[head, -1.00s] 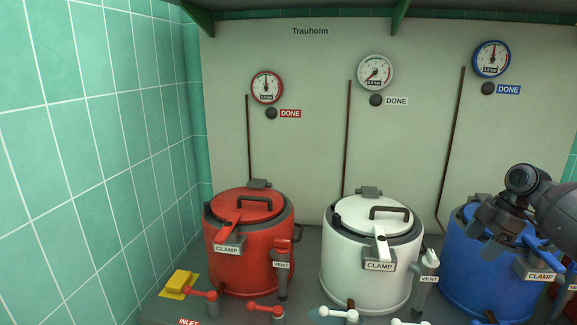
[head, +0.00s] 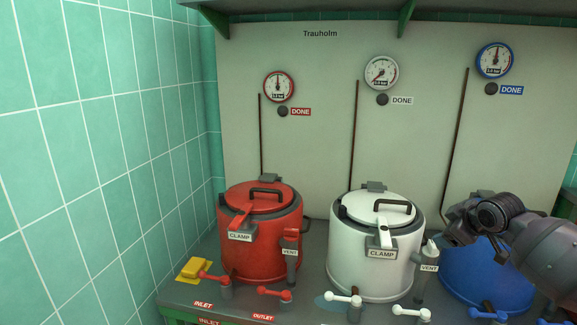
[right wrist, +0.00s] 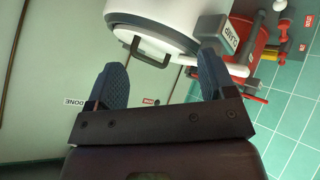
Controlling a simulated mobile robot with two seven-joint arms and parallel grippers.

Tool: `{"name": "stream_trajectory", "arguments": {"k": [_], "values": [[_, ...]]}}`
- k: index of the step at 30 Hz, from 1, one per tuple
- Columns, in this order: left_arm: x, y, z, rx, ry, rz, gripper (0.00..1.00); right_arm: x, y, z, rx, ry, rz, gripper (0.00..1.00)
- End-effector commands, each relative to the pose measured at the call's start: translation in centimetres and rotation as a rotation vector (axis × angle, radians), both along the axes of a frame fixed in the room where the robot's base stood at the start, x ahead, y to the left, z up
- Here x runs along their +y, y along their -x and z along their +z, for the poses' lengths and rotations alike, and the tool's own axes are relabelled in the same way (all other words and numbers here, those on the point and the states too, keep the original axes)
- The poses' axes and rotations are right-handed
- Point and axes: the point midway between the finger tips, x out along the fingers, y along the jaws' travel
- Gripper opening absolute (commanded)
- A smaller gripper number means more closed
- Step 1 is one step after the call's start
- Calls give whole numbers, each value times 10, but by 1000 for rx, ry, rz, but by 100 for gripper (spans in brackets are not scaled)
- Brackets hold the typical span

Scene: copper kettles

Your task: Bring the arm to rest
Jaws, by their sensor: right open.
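My right arm comes in from the right in the head view. Its gripper (head: 456,228) hangs in front of the blue kettle (head: 485,278) and hides its lid. In the right wrist view the two blue fingers of the gripper (right wrist: 162,75) stand wide apart with nothing between them. Beyond them is the white kettle (head: 372,262), with its lid and dark handle; it also shows in the right wrist view (right wrist: 185,15). My left gripper is in neither view.
The red kettle (head: 261,240) stands left of the white one. Gauges and DONE buttons are on the back panel (head: 330,130). Inlet and outlet taps line the bench front. A green tiled wall (head: 90,170) closes the left side.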

Motion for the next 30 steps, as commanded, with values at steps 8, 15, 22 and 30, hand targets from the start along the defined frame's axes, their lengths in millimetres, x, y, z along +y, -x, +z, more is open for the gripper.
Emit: {"name": "stream_trajectory", "arguments": {"k": [8, 15, 22, 30], "values": [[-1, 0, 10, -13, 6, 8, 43, 82, 55, -62, -230, -159, -27, 77], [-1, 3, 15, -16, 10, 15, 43, 126, 129, -100, -338, -302, -55, 77], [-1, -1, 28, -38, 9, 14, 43, 149, 208, -126, -388, -397, -114, 77], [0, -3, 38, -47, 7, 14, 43, 157, 304, -155, -365, -437, -233, 77]]}}
